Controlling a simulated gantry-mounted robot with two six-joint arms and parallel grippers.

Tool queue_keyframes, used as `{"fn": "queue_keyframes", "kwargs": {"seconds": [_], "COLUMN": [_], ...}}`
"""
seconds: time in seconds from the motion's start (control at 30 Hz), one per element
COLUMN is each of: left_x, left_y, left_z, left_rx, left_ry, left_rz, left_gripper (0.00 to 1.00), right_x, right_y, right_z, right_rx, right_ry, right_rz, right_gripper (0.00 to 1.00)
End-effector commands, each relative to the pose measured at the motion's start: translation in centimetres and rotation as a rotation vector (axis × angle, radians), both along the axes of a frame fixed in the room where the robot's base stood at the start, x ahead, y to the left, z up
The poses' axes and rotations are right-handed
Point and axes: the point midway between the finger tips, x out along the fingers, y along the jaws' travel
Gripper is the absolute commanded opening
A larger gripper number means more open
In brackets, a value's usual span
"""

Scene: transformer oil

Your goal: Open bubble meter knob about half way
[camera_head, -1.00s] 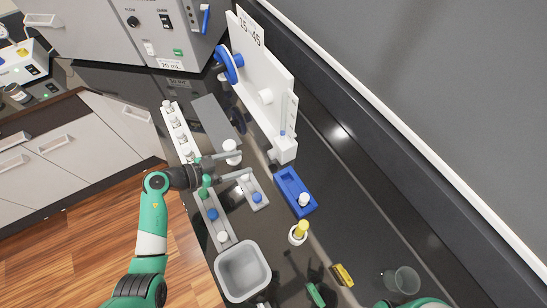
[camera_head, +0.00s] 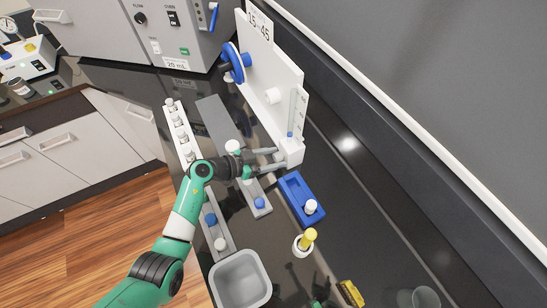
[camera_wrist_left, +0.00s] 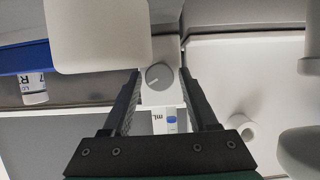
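The bubble meter is a white upright board (camera_head: 275,75) with a scale tube and a white block at its foot (camera_head: 291,152). A round grey knob (camera_wrist_left: 159,77) with a light pointer line shows on the block in the left wrist view. The pointer is tilted slightly off the horizontal. My left gripper (camera_head: 277,158) is at the block, its fingers pointing at it. In the wrist view its two dark fingers are apart, one on each side of the knob, with a gap to it visible.
A blue tray (camera_head: 293,190) with a white-capped vial is just in front of the block. A yellow-topped bottle (camera_head: 308,237), a grey bin (camera_head: 240,280) and a clear beaker (camera_head: 425,298) stand nearer. Racks of vials (camera_head: 183,138) lie left.

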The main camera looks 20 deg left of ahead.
Motion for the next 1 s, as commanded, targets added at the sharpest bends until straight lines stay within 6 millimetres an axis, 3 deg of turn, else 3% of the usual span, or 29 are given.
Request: {"fn": "queue_keyframes", "kwargs": {"seconds": [0.03, 0.3, 0.67, 1.0], "left_x": [0.0, 0.0, -0.1, -0.2], "left_y": [0.0, 0.0, 0.0, -0.2], "left_z": [0.0, 0.0, 0.2, 0.5], "left_rx": [0.000, 0.000, 0.019, 0.165], "left_ry": [0.000, 0.000, -0.016, -0.126], "left_rz": [0.000, 0.000, -0.001, 0.000], "left_gripper": [0.48, 0.00, 0.00, 0.00], "right_x": [0.0, 0.0, 0.0, 0.0], "right_y": [0.0, 0.0, 0.0, 0.0], "right_z": [0.0, 0.0, 0.8, 4.5], "right_rx": [0.000, 0.000, 0.000, 0.000], "right_ry": [0.000, 0.000, 0.000, 0.000], "right_rz": [0.000, 0.000, 0.000, 0.000], "right_gripper": [0.71, 0.71, 0.71, 0.71]}}
